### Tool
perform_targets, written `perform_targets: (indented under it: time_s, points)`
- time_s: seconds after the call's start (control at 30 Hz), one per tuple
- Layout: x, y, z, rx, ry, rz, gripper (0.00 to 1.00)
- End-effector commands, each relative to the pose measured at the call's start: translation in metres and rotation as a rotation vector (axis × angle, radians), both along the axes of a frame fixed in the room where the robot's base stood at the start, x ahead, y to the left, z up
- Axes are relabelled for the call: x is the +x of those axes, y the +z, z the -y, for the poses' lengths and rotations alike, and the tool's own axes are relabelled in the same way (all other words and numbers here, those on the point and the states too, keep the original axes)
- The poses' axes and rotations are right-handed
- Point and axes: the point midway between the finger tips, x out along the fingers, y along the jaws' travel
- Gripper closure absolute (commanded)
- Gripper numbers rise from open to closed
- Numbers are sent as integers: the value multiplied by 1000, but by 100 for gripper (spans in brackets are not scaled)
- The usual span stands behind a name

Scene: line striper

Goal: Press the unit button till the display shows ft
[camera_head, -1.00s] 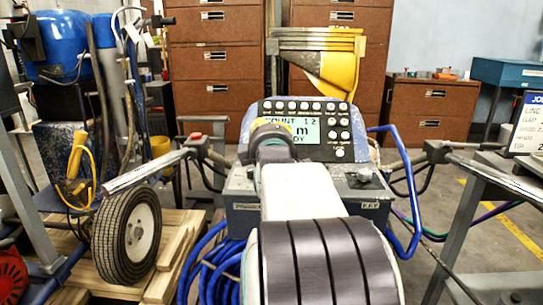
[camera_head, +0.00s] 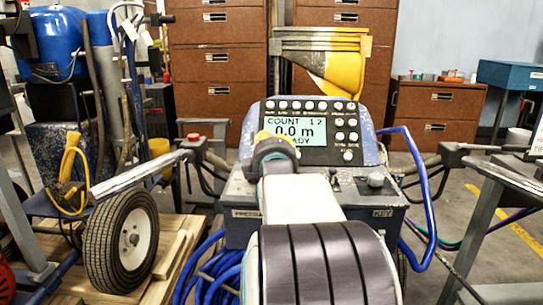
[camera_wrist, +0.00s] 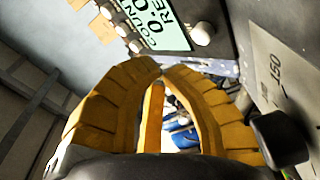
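The striper's control panel (camera_head: 335,160) stands ahead, with a lit display (camera_head: 296,130) reading "COUNT 12", "0.0 m" and a partly covered last line. Round buttons run along the panel's top and down its right side; their labels are too small to read, so I cannot tell which is the unit button. My gripper (camera_head: 264,136) is in front of the display's lower left and hides part of it. In the wrist view, its yellow fingers (camera_wrist: 162,70) meet or nearly meet at the tips, with nothing held. The display (camera_wrist: 155,20) and several buttons (camera_wrist: 121,29) lie beyond the tips.
Handlebars extend to both sides, the left one (camera_head: 140,176) with a red button. Blue hoses hang around the machine. Brown drawer cabinets (camera_head: 218,60) stand behind.

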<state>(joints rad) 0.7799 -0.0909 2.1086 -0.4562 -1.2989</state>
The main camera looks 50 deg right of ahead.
Motion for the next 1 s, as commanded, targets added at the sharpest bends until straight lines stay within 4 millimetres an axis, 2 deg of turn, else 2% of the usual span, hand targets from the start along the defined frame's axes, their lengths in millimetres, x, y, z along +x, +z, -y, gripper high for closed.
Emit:
perform_targets:
  time_s: [0.4, 0.77, 0.8, 0.87, 1.0]
  points:
    - [13, -17, 6, 2, 10, -2, 100]
    - [14, -18, 6, 1, 11, -2, 100]
    - [14, -18, 6, 1, 11, -2, 95]
    - [14, -18, 6, 1, 11, -2, 100]
    - [14, -17, 6, 1, 11, -2, 100]
